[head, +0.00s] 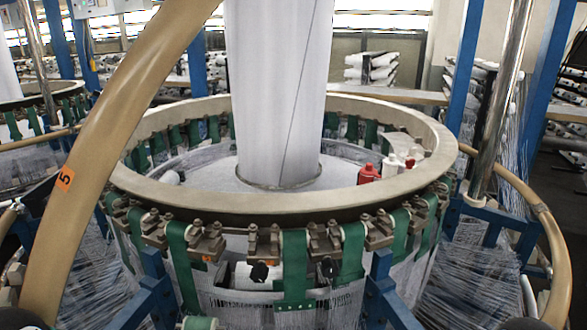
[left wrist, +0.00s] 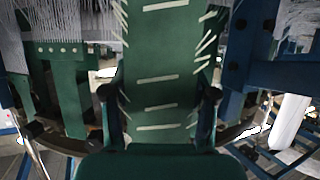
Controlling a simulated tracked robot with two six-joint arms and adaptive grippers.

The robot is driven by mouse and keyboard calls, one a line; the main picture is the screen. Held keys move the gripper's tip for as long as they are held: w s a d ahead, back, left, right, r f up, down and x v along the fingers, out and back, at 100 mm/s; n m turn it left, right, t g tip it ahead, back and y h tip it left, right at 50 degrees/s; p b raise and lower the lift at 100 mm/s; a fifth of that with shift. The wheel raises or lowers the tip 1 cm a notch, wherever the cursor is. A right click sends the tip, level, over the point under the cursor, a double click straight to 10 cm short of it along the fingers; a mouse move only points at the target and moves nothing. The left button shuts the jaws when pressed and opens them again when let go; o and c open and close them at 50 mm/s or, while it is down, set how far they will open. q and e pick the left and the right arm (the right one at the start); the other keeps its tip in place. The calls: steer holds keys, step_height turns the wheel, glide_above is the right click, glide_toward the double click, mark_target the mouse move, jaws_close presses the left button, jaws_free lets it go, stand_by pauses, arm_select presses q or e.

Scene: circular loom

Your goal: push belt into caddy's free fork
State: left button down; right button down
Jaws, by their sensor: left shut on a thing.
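In the left wrist view, my left gripper (left wrist: 160,112) has a dark finger on each side of a green belt (left wrist: 160,55) with pale stitch-like marks. It is shut on this belt, which runs up the picture between the fingers. Part of the grip is hard to see in the shade. In the head view, several green belts hang from metal brackets around the loom ring; one belt (head: 295,265) hangs at the front. I cannot make out which part is the caddy or its free fork. My right gripper is not in view.
The cream loom ring (head: 225,205) surrounds a white fabric tube (head: 278,90). Red and white bottles (head: 368,174) stand inside its right rim. A thick tan curved tube (head: 105,150) crosses the left side. Blue posts and white threads crowd both sides.

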mark_target(190, 323)
arm_select(q)
steer(key=shift+s+d+r, duration=0.1)
steer(key=shift+s+r, duration=0.35)
steer(key=shift+r, duration=0.2)
steer(key=shift+w+r, duration=0.2)
steer(key=shift+r, duration=0.15)
